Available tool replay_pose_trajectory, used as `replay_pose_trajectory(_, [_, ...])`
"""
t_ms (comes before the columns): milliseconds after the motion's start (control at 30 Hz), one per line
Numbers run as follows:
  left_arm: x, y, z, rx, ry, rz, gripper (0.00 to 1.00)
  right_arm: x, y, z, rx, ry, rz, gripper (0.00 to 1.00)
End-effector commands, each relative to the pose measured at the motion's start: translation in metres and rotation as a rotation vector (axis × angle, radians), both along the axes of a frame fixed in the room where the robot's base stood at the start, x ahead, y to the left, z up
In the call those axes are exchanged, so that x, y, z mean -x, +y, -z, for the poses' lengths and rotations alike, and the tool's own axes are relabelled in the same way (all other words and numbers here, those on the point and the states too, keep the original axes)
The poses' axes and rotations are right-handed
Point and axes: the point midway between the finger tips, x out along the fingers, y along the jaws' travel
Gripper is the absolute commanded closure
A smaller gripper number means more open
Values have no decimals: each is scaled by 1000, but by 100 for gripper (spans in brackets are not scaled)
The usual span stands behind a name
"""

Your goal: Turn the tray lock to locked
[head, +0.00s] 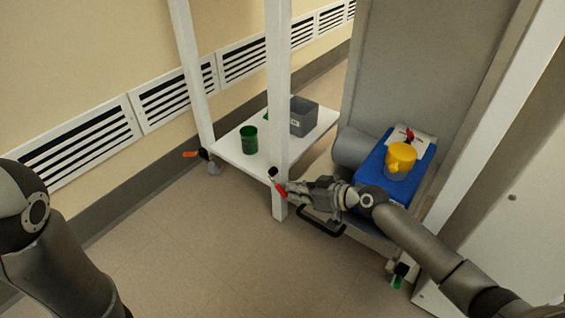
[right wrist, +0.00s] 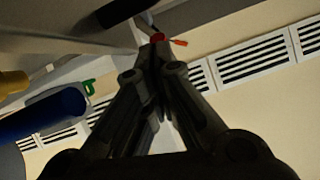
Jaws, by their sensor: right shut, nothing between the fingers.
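A small red lever (head: 280,189) with a dark and pale end shows beside the near white post in the head view; I cannot tell for sure that it is the tray lock or how it is set. My right gripper (head: 288,188) is shut and empty, with its tips close to this lever; I cannot tell if they touch. In the right wrist view a red part (right wrist: 157,37) shows just past the closed fingertips (right wrist: 153,48). Another small red part (head: 409,135) sits on a pale plate behind the yellow cup. My left gripper is out of view.
A blue tray (head: 370,180) carries a yellow cup (head: 400,158), with a black handle (head: 322,226) below, near my right arm. A low white shelf (head: 228,150) holds a green cup (head: 249,140) and a grey bin (head: 303,116). An orange lever (head: 190,154) juts out left. The floor in front is clear.

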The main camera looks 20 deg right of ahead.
Motion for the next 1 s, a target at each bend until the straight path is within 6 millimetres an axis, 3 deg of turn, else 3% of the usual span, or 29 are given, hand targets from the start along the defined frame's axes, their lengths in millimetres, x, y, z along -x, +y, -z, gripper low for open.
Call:
replay_pose_trajectory(767, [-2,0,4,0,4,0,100,-1,0,4,0,-1,0,100])
replay_pose_trajectory(1000, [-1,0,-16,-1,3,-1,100,0,-1,-19,0,-2,0,100])
